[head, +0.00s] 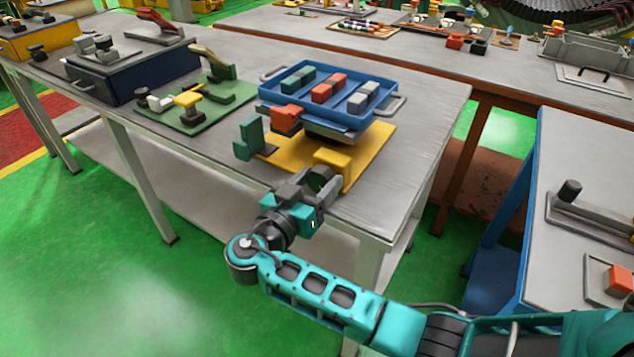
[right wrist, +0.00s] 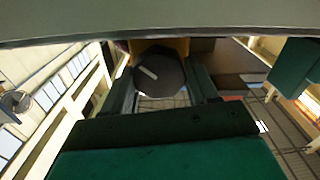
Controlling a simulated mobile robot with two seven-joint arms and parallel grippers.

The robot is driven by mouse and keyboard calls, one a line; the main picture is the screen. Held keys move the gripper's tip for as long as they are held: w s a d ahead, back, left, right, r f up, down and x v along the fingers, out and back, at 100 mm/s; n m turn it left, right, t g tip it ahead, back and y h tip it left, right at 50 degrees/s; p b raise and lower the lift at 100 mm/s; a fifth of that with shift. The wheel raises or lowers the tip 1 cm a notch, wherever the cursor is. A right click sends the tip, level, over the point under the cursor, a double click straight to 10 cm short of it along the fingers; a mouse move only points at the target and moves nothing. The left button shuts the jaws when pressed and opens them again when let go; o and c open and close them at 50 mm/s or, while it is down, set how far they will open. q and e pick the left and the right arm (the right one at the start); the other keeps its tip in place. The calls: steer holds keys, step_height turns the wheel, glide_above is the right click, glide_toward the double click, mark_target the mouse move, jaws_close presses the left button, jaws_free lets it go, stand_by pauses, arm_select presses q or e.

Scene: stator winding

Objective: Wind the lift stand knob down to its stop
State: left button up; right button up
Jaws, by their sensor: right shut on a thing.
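The lift stand has a yellow base (head: 372,160) on the grey table and carries a blue tray (head: 325,66). A yellow block (head: 333,161) stands at the base's front edge. My right gripper (head: 312,184) is at that front edge. In the right wrist view the dark, many-sided knob (right wrist: 165,80) with a pale line on its face sits between the two fingers of my right gripper (right wrist: 162,88), which is shut on it. In the head view the fingers largely hide the knob. My left gripper is not in view.
The blue tray holds green, red and grey blocks. A green upright block (head: 250,138) stands left of the yellow base. A green board (head: 200,113) with small fixtures and a dark blue box (head: 133,78) lie further left. The table's front right corner is clear.

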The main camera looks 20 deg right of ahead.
steer(key=n, duration=0.4)
steer(key=shift+w+r+n, duration=0.1)
steer(key=shift+r+n, duration=0.05)
steer(key=shift+n, duration=0.15)
stand_by(0.5)
steer(key=o, duration=1)
